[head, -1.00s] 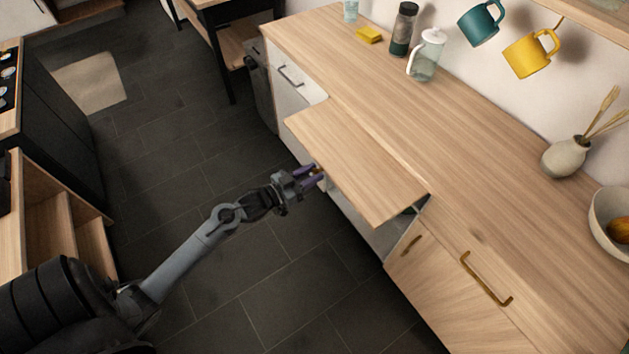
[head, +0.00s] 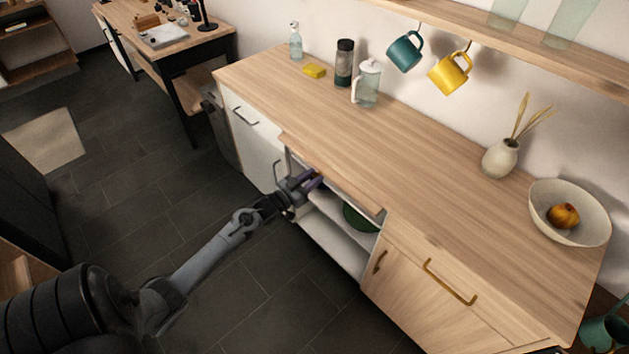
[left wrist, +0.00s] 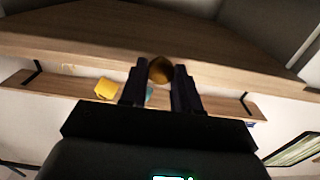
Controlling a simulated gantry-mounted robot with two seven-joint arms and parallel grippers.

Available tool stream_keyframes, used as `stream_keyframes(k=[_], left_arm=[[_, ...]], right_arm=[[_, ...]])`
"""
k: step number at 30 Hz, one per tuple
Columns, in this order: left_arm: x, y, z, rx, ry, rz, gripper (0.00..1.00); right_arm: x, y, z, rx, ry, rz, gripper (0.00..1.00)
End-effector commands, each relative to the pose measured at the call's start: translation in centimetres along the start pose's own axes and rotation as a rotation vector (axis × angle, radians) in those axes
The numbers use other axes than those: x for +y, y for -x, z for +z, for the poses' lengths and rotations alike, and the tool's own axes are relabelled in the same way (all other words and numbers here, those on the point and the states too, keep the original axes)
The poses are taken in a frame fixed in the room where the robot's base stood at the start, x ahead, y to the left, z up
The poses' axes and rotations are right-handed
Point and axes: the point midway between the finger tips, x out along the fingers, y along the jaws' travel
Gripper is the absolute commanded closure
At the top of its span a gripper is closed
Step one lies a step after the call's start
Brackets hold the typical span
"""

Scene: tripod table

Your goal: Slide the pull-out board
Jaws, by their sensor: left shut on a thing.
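The pull-out board (head: 362,202) is a light wooden panel at the counter's front. In the head view only a narrow strip of it stands out past the counter edge, above an open compartment. My left gripper (head: 317,178) reaches the board's front from the left. In the left wrist view my left gripper (left wrist: 160,82) is shut on a round brass-coloured knob (left wrist: 160,69), held between its two dark fingers. In the head view the knob is hidden by the gripper. My right gripper is not in view.
The open compartment below holds a green dish (head: 358,217) on a white shelf. A wooden door with a brass handle (head: 450,283) is at the right. A glass jug (head: 368,84), a vase (head: 500,158) and a bowl (head: 570,228) stand on the counter. The floor in front is clear.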

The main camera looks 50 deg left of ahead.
Motion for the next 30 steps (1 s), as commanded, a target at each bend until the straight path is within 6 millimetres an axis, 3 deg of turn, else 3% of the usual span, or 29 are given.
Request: stream_keyframes(k=[4,5,9,20,26,30], left_arm=[[0.0,0.0,0.0,0.001,0.0,0.0,1.0],[0.0,0.0,0.0,0.001,0.0,0.0,0.64],[0.0,0.0,0.0,0.001,0.0,0.0,0.44],[0.0,0.3,0.0,0.0,0.0,0.0,0.44],[0.0,2.5,-0.1,-0.002,0.0,-0.001,0.44],[0.0,5.0,-0.1,-0.003,0.0,0.0,0.44]], right_arm=[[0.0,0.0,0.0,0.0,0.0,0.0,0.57],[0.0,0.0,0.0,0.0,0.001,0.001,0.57],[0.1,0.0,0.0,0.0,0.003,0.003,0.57],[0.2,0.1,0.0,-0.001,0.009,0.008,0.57],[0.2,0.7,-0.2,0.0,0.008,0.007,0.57],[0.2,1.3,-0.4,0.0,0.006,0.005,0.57]])
